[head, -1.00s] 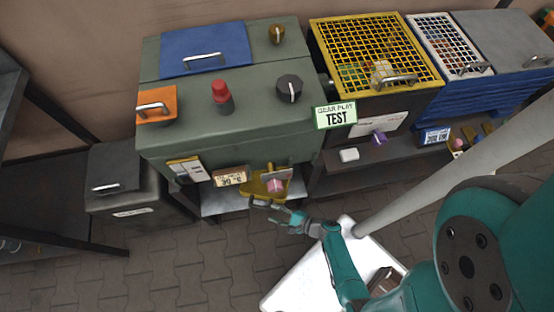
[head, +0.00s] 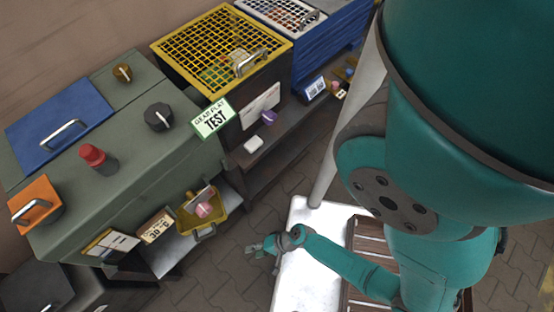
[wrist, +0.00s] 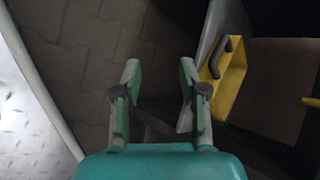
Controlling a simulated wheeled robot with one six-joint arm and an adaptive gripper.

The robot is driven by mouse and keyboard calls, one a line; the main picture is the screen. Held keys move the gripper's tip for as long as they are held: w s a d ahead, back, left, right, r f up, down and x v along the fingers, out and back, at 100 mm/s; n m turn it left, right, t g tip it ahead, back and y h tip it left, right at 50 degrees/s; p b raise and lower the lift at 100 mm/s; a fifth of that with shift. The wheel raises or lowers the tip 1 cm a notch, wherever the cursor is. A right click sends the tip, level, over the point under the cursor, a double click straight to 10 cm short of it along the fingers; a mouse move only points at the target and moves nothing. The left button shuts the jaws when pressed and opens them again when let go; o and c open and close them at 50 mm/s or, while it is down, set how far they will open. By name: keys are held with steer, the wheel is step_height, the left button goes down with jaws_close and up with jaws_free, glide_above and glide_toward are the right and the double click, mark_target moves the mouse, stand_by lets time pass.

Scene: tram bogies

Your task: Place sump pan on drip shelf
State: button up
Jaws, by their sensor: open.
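A yellow pan (head: 186,222) with a handle at its front sits on a grey metal shelf (head: 160,258) low under the green machine. A pink-knobbed part (head: 203,210) shows at the pan, and I cannot tell whether it lies in it. My gripper (head: 262,247) is open and empty, to the right of the pan and apart from it. In the wrist view, the open fingers (wrist: 159,82) have paving between them. The pan (wrist: 236,82) and its dark handle (wrist: 221,57) are just right of the right finger, beside the shelf's edge (wrist: 208,35).
The green machine (head: 120,170) stands above the shelf. A dark lower ledge (head: 262,160) with a white block (head: 253,143) and a purple knob (head: 269,117) runs to the right. My white deck is beside the gripper. Paved floor (head: 228,268) lies open between.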

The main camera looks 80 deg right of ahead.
steer(key=s+d+r+n+h, duration=0.2)
steer(key=s+r+n, duration=0.25)
steer(key=r, duration=0.45)
steer(key=s+d+r+n+h, duration=0.2)
steer(key=s+r+n, duration=0.25)
steer(key=r, duration=0.35)
step_height(320, 180, up, 26)
steer(key=w+n+t, duration=0.1)
steer(key=n+t, duration=0.5)
steer(key=n, duration=0.3)
steer(key=shift+w+a+r, duration=0.15)
steer(key=shift+w+a, duration=0.05)
steer(key=shift+w, duration=0.1)
